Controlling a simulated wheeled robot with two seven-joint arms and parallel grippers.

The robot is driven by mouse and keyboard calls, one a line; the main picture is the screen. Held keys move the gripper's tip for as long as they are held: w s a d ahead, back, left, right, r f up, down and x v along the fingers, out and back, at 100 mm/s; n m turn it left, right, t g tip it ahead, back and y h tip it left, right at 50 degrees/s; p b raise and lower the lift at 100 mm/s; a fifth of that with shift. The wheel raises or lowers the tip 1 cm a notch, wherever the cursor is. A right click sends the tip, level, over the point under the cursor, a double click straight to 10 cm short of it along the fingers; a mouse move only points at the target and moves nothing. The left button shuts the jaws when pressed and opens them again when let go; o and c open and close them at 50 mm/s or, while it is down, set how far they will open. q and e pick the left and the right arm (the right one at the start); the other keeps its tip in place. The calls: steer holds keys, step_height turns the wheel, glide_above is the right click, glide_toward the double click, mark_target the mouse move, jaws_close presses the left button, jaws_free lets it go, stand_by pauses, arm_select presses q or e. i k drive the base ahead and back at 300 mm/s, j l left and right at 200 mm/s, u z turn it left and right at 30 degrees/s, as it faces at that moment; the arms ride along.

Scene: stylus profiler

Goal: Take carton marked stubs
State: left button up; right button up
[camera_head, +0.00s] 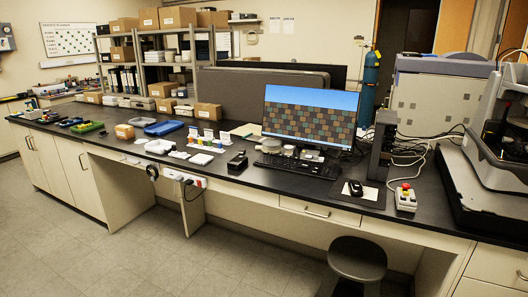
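Several brown cartons with white labels are in view, and the print on them is too small to read, so I cannot tell which is marked stubs. On the bench are a carton (208,112) at the shelf's right foot, a carton (165,105) left of it and a carton (162,90) behind. A small tan box (124,131) lies nearer the front edge. More cartons stand on the shelf, such as a top carton (178,17), another top carton (148,18) and a lower carton (122,54). Neither of my grippers is in view.
The long black bench (240,184) holds blue trays, small white items, a monitor (310,117), a keyboard (298,164) and a control box (405,197). A stool (357,259) stands before it at the right. The grey floor (90,235) at left is clear.

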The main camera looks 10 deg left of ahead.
mark_target(123, 131)
steer(key=i+j+u, duration=0.25)
steer(key=i+u, duration=0.75)
steer(key=i+l+u, duration=0.1)
steer(key=i+u, duration=0.4)
steer(key=i+j+z, duration=0.65)
steer(key=i+j, duration=0.2)
steer(key=i+j+z, duration=0.3)
steer(key=j, duration=0.3)
